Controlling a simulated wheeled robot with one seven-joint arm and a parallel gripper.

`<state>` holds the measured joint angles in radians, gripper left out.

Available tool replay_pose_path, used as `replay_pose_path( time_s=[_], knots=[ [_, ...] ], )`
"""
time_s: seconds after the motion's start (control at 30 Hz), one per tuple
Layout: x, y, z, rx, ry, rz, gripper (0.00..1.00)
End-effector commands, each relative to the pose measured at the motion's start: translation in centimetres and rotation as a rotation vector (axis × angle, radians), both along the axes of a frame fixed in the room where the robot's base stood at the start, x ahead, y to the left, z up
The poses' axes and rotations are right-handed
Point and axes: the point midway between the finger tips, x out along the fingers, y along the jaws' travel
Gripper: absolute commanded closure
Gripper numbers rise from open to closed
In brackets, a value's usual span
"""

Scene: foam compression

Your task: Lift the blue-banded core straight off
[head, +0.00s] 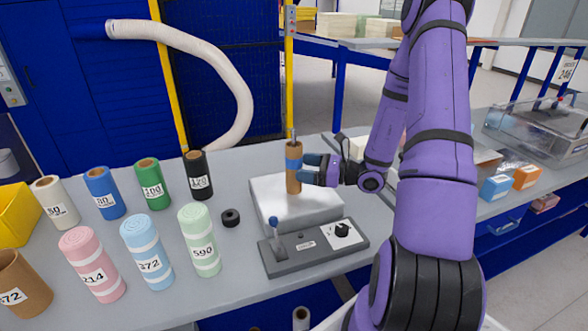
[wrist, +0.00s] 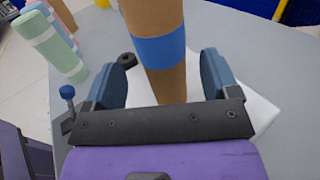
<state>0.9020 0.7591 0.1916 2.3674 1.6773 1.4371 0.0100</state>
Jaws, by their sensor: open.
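The blue-banded core (head: 293,178) is a brown cardboard tube with a blue band. It stands upright on the grey-white block of the machine (head: 328,205), and a thin metal rod shows above its top. In the wrist view the core (wrist: 160,85) stands between my two blue-padded fingers. My gripper (head: 312,170) reaches in from the right at about the height of the band. In the wrist view my gripper (wrist: 165,85) is open, with a gap on each side of the core. The core's lower end is hidden in the wrist view.
A control panel (head: 313,248) with a blue-knobbed lever and a black dial lies before the block. A black ring (head: 231,218) lies left of it. Several labelled cores and rolled foams, such as the green roll (head: 199,240), stand at the left. A clear-lidded box (head: 535,130) sits far right.

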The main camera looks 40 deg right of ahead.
Motion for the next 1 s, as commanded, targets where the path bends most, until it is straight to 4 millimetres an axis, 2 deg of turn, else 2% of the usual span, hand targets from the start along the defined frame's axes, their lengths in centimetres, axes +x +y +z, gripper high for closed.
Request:
replay_pose_path(
  time_s=[0.1, 0.23, 0.57, 0.8, 1.0],
  knots=[
    [1.6, 1.0, -0.1, 0.001, -0.002, 0.003, 0.19],
    [2.7, 2.0, -0.1, 0.0, 0.0, 0.002, 0.19],
    [3.1, 2.3, -0.1, 0.001, -0.001, 0.001, 0.19],
    [3.1, 2.3, -0.1, 0.0, 0.0, 0.001, 0.72],
    [3.1, 2.3, -0.1, 0.0, 0.0, 0.001, 0.73]
  ],
)
